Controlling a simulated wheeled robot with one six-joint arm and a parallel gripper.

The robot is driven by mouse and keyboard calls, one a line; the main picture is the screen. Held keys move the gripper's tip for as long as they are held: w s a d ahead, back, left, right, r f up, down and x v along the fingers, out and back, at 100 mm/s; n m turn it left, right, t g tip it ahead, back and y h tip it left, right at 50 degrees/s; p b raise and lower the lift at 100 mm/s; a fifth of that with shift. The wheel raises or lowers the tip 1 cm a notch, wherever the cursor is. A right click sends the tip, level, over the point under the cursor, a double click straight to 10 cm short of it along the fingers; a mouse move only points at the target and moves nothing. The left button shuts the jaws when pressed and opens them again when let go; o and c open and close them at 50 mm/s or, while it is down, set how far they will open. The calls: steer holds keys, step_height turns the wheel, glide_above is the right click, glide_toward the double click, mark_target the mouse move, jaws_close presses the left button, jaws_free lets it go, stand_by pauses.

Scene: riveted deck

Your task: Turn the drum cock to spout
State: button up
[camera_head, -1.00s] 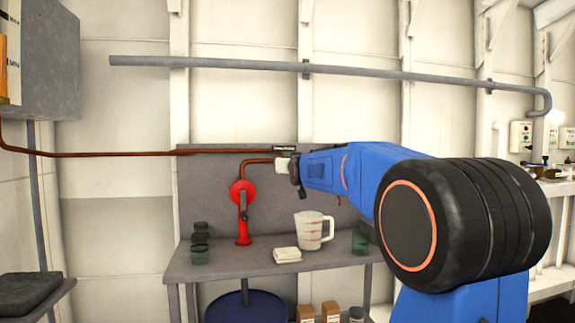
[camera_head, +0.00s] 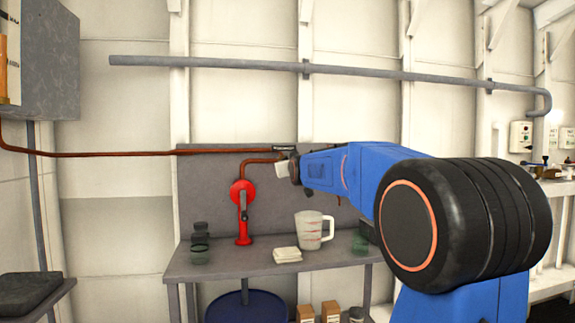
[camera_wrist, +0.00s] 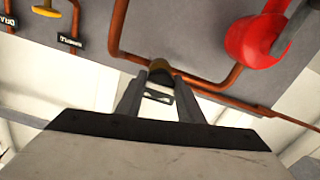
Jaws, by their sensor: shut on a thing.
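My gripper (camera_wrist: 160,82) is at the copper pipe junction on the grey back panel. Its two fingers are shut on the dark handle of the cock (camera_wrist: 160,66), most of which they hide. A small plate with a pale mark (camera_wrist: 158,97) shows between the fingers. In the head view my gripper (camera_head: 283,168) is in front of the panel, to the upper right of the red hand pump (camera_head: 242,193), and hides the cock. The pump also shows at the upper right of the wrist view (camera_wrist: 250,42). Which way the cock points is not clear.
Copper pipes (camera_wrist: 118,30) run close around the fingers. A yellow knob (camera_wrist: 46,11) and dark label plates (camera_wrist: 70,41) are at the upper left. The bench (camera_head: 222,262) holds a measuring jug (camera_head: 311,230), folded cloth (camera_head: 287,254) and jars. A blue drum (camera_head: 245,308) stands below.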

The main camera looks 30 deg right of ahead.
steer(key=o, duration=1.1)
steer(key=v, duration=1.7)
steer(key=shift+s, duration=0.25)
steer(key=shift+a, duration=0.1)
